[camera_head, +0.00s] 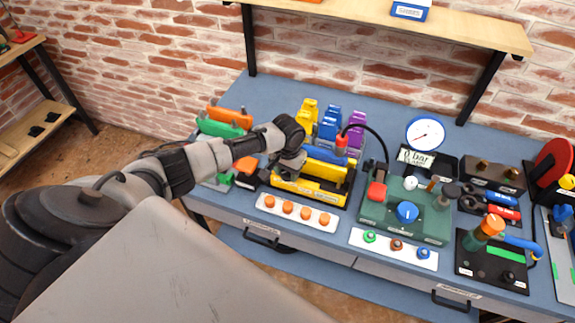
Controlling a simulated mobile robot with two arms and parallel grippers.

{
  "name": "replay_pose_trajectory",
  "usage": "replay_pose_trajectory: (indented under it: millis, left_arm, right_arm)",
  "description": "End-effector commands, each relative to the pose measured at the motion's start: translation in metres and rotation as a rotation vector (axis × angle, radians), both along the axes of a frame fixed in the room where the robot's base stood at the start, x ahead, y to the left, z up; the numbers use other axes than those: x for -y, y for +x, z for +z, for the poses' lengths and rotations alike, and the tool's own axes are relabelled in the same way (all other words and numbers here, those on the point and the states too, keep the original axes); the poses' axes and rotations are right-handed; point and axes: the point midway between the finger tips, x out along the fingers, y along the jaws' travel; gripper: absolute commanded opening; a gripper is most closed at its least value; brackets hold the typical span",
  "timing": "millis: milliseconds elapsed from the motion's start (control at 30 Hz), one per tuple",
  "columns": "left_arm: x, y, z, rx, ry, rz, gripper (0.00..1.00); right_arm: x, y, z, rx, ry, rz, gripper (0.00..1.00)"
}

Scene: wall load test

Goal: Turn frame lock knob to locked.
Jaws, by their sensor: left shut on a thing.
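A yellow frame (310,190) stands on the blue bench, with a blue cylinder (327,155) lying along its back. My left gripper (287,170) is at the left end of this frame, pointing down. It is shut on a small part there, which I take to be the frame lock knob. The gripper hides that part, so its turn position cannot be read. My right gripper is not in view.
A white strip with orange knobs (297,212) lies in front of the frame. A green pump box (405,210) with a blue knob and black hose stands close on the right. Coloured bins (328,125) stand behind. A shelf (400,22) hangs above.

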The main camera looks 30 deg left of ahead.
Motion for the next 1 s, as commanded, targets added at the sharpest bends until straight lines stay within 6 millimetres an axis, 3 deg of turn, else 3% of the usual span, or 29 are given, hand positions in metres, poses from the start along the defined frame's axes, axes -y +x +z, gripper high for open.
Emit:
replay_pose_trajectory:
  millis: [500, 1000]
  left_arm:
    - [0.000, 0.001, 0.001, 0.002, -0.001, -0.449, 0.20]
    - [0.000, 0.001, 0.001, 0.003, -0.001, -0.641, 0.20]
  right_arm:
    - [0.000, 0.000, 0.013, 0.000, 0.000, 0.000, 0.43]
    - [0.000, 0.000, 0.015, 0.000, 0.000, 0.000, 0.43]
